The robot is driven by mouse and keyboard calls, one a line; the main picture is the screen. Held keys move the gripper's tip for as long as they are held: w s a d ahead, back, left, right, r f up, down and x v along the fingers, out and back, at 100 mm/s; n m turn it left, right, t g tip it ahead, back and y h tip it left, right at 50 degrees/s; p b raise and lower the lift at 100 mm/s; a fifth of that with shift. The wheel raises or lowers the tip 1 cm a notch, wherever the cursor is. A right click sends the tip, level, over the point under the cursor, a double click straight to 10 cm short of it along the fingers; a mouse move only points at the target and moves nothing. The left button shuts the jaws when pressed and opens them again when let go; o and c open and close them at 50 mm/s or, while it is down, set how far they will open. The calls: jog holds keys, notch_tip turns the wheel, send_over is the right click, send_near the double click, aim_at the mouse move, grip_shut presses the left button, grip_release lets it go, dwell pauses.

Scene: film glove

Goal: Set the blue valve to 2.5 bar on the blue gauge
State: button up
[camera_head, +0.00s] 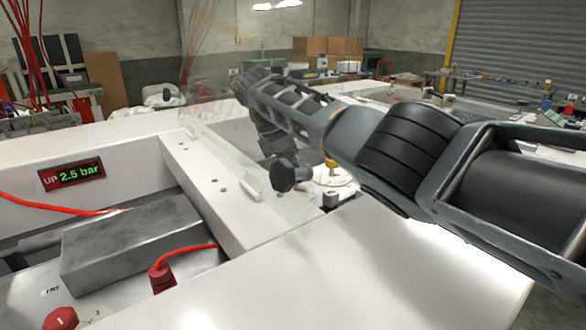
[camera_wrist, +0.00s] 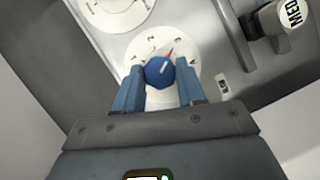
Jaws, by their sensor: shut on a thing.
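The blue valve (camera_wrist: 159,72) is a round blue knob with a pale line on top, in the middle of a white dial plate (camera_wrist: 192,55) in the wrist view. A small red pointer sits at its upper right, and the dial's figures are too small to read. My gripper (camera_wrist: 159,80) has one blue-grey finger on each side of the knob and is shut on it. In the head view my arm reaches across to the left and hides the blue valve. I cannot make out the blue gauge in either view.
In the head view, a red display (camera_head: 72,175) marked UP reads 2.5 bar. A red knob (camera_head: 61,319) and a red plug (camera_head: 162,278) are below it. In the wrist view, a white knob marked MED (camera_wrist: 290,12) is at upper right and another white dial (camera_wrist: 115,8) at upper left.

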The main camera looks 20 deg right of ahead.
jog(key=o, duration=1.1)
jog(key=shift+c, duration=0.2)
jog(key=shift+r, duration=0.1)
notch_tip(320, 180, up, 4)
jog(key=shift+d+r+b, duration=0.1)
jog(key=shift+b, duration=0.65)
jog(key=s+d+r+p, duration=0.1)
jog(key=s+d+r, duration=0.5)
jog(key=d, duration=0.4)
jog(key=shift+r, duration=0.35)
